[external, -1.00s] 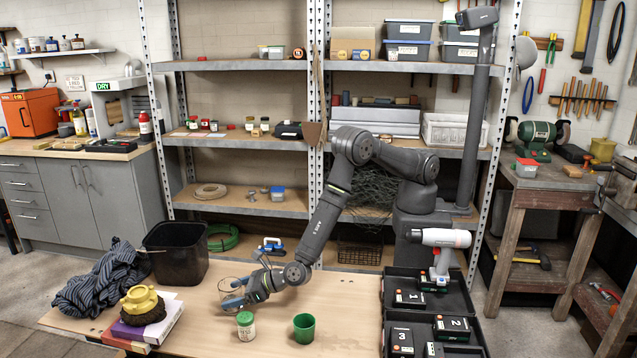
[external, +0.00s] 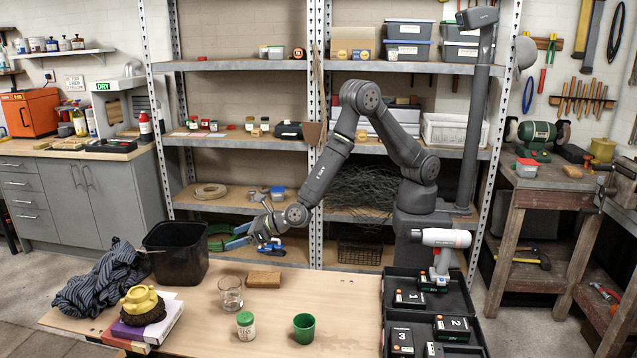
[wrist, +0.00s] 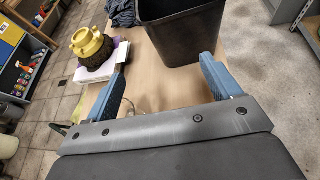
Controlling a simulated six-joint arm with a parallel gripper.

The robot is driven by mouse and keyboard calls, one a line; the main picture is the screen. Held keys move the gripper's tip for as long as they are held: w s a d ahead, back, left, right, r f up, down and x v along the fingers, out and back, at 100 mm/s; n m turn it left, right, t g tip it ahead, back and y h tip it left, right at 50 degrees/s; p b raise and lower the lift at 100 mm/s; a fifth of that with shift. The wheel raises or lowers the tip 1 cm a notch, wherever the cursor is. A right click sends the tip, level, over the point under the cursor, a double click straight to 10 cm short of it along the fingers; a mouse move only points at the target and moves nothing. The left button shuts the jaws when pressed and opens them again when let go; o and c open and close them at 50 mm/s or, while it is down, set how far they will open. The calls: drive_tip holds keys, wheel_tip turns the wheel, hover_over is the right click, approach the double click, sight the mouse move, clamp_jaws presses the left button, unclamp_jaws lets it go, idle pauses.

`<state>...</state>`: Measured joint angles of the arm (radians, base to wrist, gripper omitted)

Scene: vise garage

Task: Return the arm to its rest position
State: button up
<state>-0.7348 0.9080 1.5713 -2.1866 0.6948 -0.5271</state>
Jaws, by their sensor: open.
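My gripper (external: 233,237) is raised above the back of the workbench in the external view, pointing left. Its blue fingers are spread and nothing is between them. In the wrist view the two blue fingers of my gripper (wrist: 163,84) stand wide apart. My arm is bent, with its elbow high in front of the shelving. The gripper is clear of the glass jar (external: 230,292) and the wooden block (external: 263,279) below it.
The workbench (external: 200,325) also holds a labelled jar (external: 245,325), a green cup (external: 304,328), a black bin (external: 177,252), a yellow item (external: 139,299) on books and a dark cloth (external: 102,282). A black case (external: 374,340) stands at right. Shelving (external: 235,144) rises behind.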

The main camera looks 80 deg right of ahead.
drive_tip(key=s+a+r+y, duration=0.1)
drive_tip(key=s+a+r, duration=0.1)
drive_tip(key=s+a, duration=1)
drive_tip(key=shift+s+r+n, duration=0.25)
drive_tip(key=shift+s+n, duration=0.15)
drive_tip(key=shift+s, duration=0.4)
drive_tip(key=shift+o, duration=0.5)
drive_tip(key=o, duration=0.3)
